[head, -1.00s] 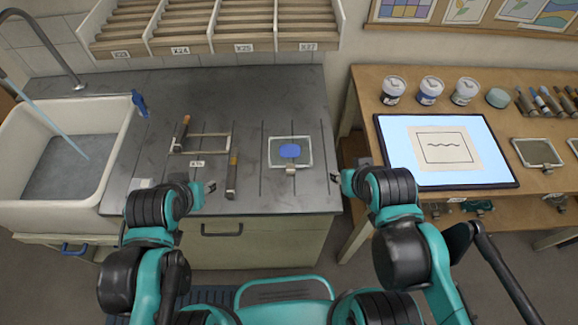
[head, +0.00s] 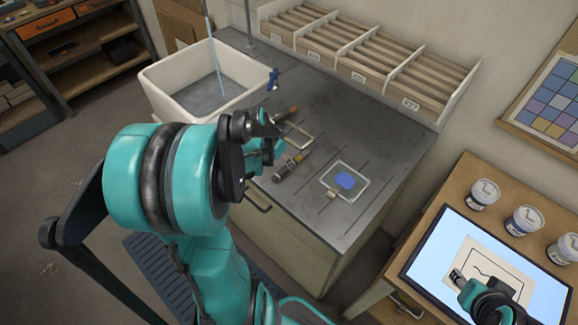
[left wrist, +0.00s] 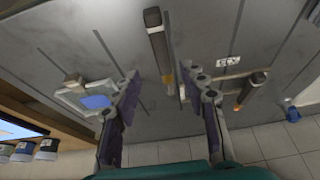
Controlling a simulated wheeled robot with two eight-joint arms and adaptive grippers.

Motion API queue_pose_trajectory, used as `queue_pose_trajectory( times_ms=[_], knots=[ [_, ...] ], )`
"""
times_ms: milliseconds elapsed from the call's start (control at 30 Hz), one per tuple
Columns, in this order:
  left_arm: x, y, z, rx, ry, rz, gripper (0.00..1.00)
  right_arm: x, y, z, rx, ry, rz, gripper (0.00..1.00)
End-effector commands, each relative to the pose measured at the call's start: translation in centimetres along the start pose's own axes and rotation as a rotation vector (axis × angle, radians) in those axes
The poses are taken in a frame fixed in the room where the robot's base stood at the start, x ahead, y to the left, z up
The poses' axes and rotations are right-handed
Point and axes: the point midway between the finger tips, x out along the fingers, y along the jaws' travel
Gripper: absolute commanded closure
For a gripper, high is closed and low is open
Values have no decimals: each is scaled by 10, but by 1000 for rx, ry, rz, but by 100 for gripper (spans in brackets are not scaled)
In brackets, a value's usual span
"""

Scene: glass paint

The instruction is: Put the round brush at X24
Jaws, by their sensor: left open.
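Two dark-headed brushes lie on the grey counter by a small rack (head: 298,130). One has a yellowish band (head: 291,166); the other has an orange-brown end (head: 287,114). I cannot tell which is the round brush. My left gripper (head: 268,146) is above the counter, partly hidden by its arm. In the left wrist view its fingers (left wrist: 163,84) are open and empty, with the yellow-banded brush (left wrist: 157,45) ahead between them. The orange-ended brush (left wrist: 250,92) is to the right there. The slotted bin (head: 365,55) stands behind; its labels are mostly unreadable now. My right gripper (head: 460,279) is over the light table; its jaw state is unclear.
A glass piece with blue paint (head: 345,181) lies right of the brushes. A white sink (head: 180,75) is at the left. The light table (head: 425,265) and several paint jars (head: 483,194) stand on the wooden bench at right.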

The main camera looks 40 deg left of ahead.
Motion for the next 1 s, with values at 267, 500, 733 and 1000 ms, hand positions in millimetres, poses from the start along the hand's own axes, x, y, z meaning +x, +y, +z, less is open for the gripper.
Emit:
queue_pose_trajectory(
  times_ms=[267, 500, 733, 1000],
  knots=[
    [40, -4, -4, 1, 0, 0, 57, 15, 0, 11, 0, 0, 0, 61],
    [66, -5, -7, 1, 1, -1, 57, 23, 0, 16, 0, 0, 0, 61],
    [66, -5, -7, 0, 1, -1, 57, 22, 0, 16, 0, 0, 0, 61],
    [67, -5, -6, 0, 1, -1, 57, 24, 0, 17, 0, 0, 0, 61]
  ],
)
